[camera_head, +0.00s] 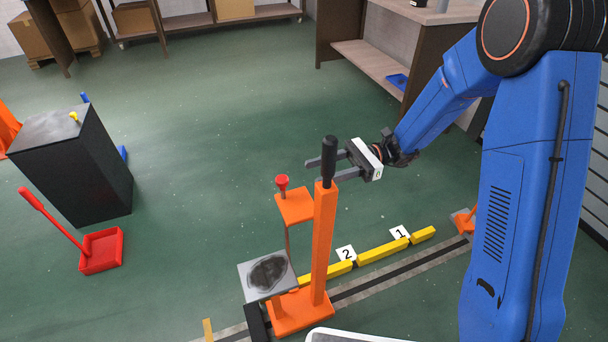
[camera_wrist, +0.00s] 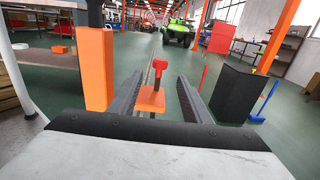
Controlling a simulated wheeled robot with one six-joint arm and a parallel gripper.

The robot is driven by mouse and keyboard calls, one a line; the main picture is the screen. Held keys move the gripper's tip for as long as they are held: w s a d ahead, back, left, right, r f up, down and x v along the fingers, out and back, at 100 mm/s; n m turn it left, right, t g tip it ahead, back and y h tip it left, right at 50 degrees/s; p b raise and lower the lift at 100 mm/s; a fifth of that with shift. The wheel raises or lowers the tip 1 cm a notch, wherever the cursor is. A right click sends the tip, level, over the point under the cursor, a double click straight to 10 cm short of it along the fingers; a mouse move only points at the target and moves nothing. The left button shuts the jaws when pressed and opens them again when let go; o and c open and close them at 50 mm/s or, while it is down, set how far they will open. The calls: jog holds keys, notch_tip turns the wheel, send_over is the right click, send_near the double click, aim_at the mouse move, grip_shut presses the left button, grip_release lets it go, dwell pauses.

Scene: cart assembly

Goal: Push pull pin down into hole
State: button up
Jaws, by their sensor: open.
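The pull pin (camera_head: 282,181) has a red knob and stands upright on a small orange plate (camera_head: 296,206) beside the tall orange post (camera_head: 323,240). In the wrist view the red knob (camera_wrist: 159,65) sits above the orange plate (camera_wrist: 151,99), with a dark shaft showing between them. The hole is hidden. My gripper (camera_head: 311,171) is open and empty, up near the top of the post and right of the pin in the head view. In the wrist view the knob appears between the two finger tips, beyond them; no contact is visible.
The post with its black handle (camera_head: 329,160) stands close to my fingers. A grey plate (camera_head: 251,281) with a dark patch sits low at the left. A black cabinet (camera_head: 75,170) and red scoop (camera_head: 101,250) stand further left. Green floor between is clear.

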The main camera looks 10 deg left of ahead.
jog(key=shift+v, duration=1.35)
jog(key=s+d+r+n+t+h, duration=0.2)
jog(key=s+d+n+t+h, duration=0.2)
jog(key=d, duration=0.7)
jog(key=s+d+r+n+t+h, duration=0.3)
jog(key=s+d+n+t+h, duration=0.1)
jog(key=s+d, duration=0.5)
jog(key=s+d+r+n+t+h, duration=0.3)
jog(key=s+d+t+h, duration=0.3)
jog(key=d, duration=0.6)
jog(key=shift+s+d+r+n+h, duration=0.3)
jog(key=shift+s+n+h, duration=0.1)
jog(key=shift+s+h, duration=0.3)
